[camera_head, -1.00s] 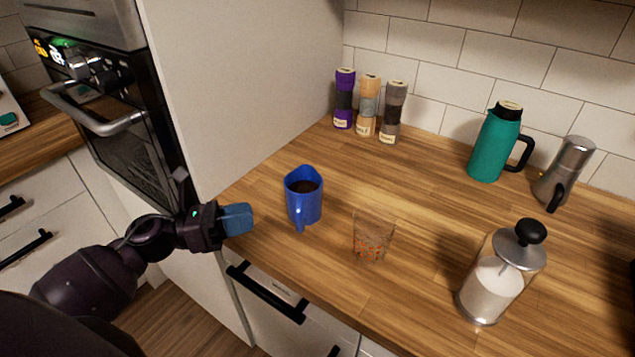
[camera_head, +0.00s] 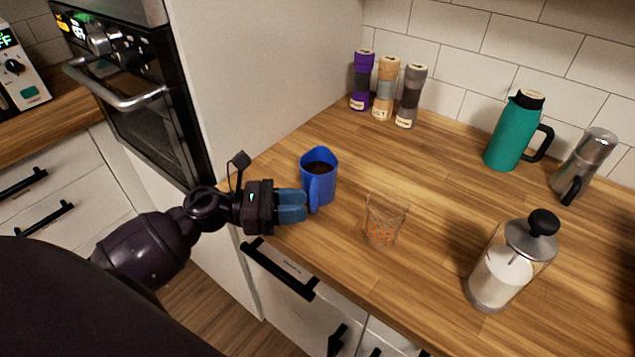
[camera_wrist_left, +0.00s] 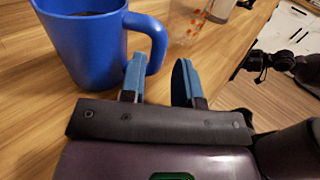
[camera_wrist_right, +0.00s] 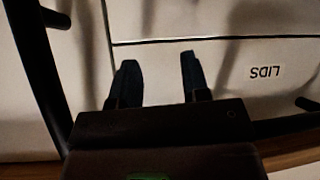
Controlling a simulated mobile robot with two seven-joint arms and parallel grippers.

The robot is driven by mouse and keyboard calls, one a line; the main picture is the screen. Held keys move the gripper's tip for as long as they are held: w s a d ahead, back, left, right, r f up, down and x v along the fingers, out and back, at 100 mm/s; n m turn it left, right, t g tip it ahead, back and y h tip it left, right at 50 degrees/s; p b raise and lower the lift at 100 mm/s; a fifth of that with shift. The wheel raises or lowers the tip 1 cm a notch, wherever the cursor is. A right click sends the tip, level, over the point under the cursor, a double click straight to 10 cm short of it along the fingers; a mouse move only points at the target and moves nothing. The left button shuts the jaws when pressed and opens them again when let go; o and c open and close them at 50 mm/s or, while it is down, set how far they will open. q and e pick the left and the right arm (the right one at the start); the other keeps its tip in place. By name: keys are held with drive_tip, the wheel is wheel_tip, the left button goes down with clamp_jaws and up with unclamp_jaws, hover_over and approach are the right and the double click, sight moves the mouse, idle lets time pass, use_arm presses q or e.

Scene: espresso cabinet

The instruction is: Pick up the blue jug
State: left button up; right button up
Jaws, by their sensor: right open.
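The blue jug (camera_head: 320,182) stands upright on the wooden counter with dark contents inside. Its handle points toward the counter's front edge. My left gripper (camera_head: 292,206) is at the jug's front left in the head view, its blue fingertips close to the handle. In the left wrist view, the jug (camera_wrist_left: 85,45) fills the upper left. There my left gripper (camera_wrist_left: 160,80) is open, with the handle just ahead of the gap, nearer the left finger. Whether a finger touches it I cannot tell. My right gripper (camera_wrist_right: 157,80) is open and empty before a white drawer front.
A clear glass with orange marks (camera_head: 382,222) stands right of the jug. A glass canister (camera_head: 500,270), teal flask (camera_head: 508,135) and metal pot (camera_head: 582,165) stand further right. Several shakers (camera_head: 385,90) stand at the back. A tall cabinet side (camera_head: 270,80) borders the counter's left.

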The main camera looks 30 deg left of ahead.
sight(317, 186)
use_arm(q)
drive_tip(key=p+x, duration=0.1)
drive_tip(key=x, duration=0.3)
drive_tip(key=shift+w+r, duration=0.1)
drive_tip(key=shift+r, duration=0.05)
drive_tip(key=shift+w+d, duration=0.35)
drive_tip(key=shift+d, duration=0.15)
clamp_jaws()
